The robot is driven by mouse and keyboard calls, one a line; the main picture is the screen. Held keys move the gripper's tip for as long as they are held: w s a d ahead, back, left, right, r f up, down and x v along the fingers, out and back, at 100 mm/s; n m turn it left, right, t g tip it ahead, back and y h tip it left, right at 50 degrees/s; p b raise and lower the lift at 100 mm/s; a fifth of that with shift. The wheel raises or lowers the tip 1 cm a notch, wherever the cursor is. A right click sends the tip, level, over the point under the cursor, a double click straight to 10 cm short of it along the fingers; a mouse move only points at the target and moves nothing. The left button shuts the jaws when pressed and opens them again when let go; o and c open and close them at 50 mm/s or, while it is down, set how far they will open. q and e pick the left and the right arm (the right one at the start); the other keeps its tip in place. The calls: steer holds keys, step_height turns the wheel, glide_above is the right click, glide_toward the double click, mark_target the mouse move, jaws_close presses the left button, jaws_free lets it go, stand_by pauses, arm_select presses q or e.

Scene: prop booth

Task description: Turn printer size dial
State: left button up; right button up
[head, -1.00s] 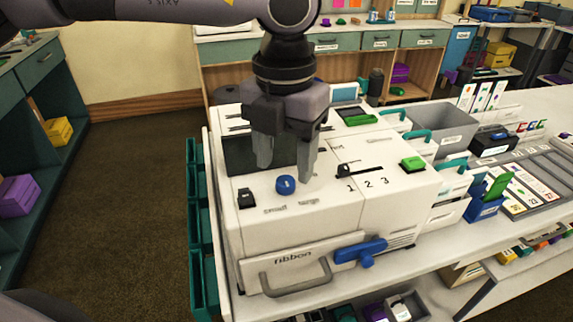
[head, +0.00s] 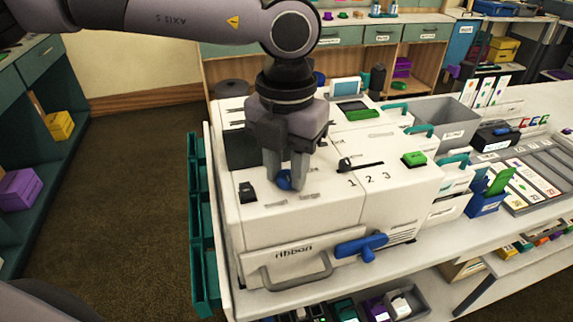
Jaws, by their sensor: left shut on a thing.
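The white printer (head: 315,215) stands on the bench, with a "ribbon" drawer and grey handle at its front. The blue size dial (head: 284,181) is on its top, near the front left, partly hidden by my fingers. My left gripper (head: 284,178) comes down from above, with its fingers on either side of the dial and shut on it. Small labels lie in front of the dial, too small to read surely. My right gripper is not in view.
On the printer top are a black switch (head: 247,192), a slider (head: 346,164) by the numbers 1 2 3, and a green button (head: 414,159). A blue lever (head: 362,246) sticks out at the front. A grey bin (head: 446,120) and card trays stand to the right.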

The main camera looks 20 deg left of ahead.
arm_select(q)
steer(key=n+b, duration=0.4)
steer(key=b, duration=0.1)
steer(key=shift+f+n+b, duration=0.2)
steer(key=shift+n+b, duration=0.1)
steer(key=shift+b, duration=0.05)
steer(key=shift+n+b, duration=0.35)
steer(key=shift+n, duration=0.05)
steer(key=shift+r+n+b, duration=0.2)
steer(key=shift+n+b, duration=0.9)
steer(key=shift+n, duration=0.7)
steer(key=shift+r, duration=0.1)
steer(key=o, duration=1.1)
steer(key=shift+c, duration=0.2)
